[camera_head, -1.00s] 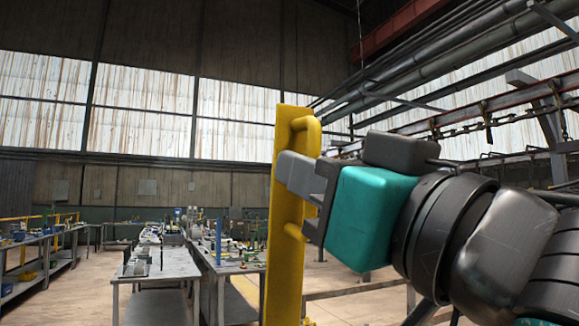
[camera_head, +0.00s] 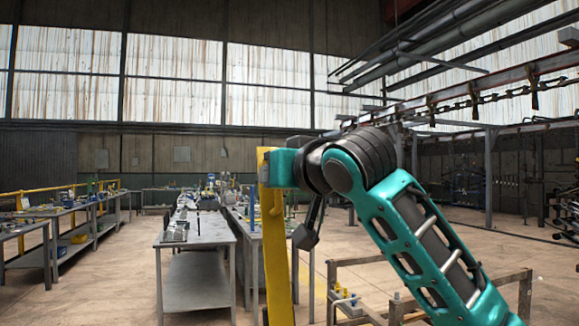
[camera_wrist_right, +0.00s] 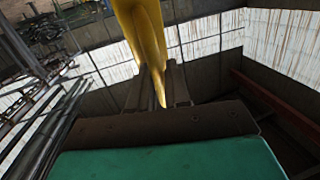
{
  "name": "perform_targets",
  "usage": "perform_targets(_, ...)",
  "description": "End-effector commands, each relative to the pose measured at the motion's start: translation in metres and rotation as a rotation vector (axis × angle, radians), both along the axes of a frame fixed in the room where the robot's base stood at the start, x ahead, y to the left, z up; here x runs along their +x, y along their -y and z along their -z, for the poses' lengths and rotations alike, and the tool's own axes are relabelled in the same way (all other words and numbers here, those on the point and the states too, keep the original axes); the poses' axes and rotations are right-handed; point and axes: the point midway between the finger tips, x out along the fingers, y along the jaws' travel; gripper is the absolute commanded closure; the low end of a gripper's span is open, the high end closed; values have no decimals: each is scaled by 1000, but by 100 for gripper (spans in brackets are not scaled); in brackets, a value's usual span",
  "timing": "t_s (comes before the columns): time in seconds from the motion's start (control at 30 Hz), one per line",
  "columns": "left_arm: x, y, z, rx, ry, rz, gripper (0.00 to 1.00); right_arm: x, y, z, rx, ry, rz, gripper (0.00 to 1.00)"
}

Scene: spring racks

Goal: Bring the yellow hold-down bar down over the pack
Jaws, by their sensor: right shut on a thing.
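The yellow hold-down bar (camera_head: 277,260) stands near upright in the middle of the head view, its top level with my wrist and its lower end cut off by the frame's bottom edge. My right gripper (camera_head: 264,173) is at the bar's upper part, with my arm reaching in from the lower right. In the right wrist view, a yellow part of the bar (camera_wrist_right: 143,35) runs down between the two dark fingers of my right gripper (camera_wrist_right: 160,82), which is shut on it. The pack is in neither view. My left gripper is not in view.
Grey workbenches (camera_head: 196,283) with small items stand behind and left of the bar. A low brown metal frame (camera_head: 385,268) stands behind my right arm. A rail with hanging chain (camera_head: 475,100) crosses the upper right.

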Motion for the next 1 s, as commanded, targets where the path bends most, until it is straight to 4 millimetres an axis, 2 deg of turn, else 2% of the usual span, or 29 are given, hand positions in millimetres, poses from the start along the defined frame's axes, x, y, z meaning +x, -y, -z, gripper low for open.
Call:
perform_targets(0.2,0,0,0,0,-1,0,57,33,-11,8,-20,-63,-1,100)
perform_targets(0.4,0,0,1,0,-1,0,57,53,-18,15,-32,-102,-1,100)
perform_targets(0.63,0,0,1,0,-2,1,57,63,-21,19,-40,-124,-1,100)
perform_targets(1.0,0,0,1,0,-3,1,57,65,-22,20,-41,-128,-2,100)
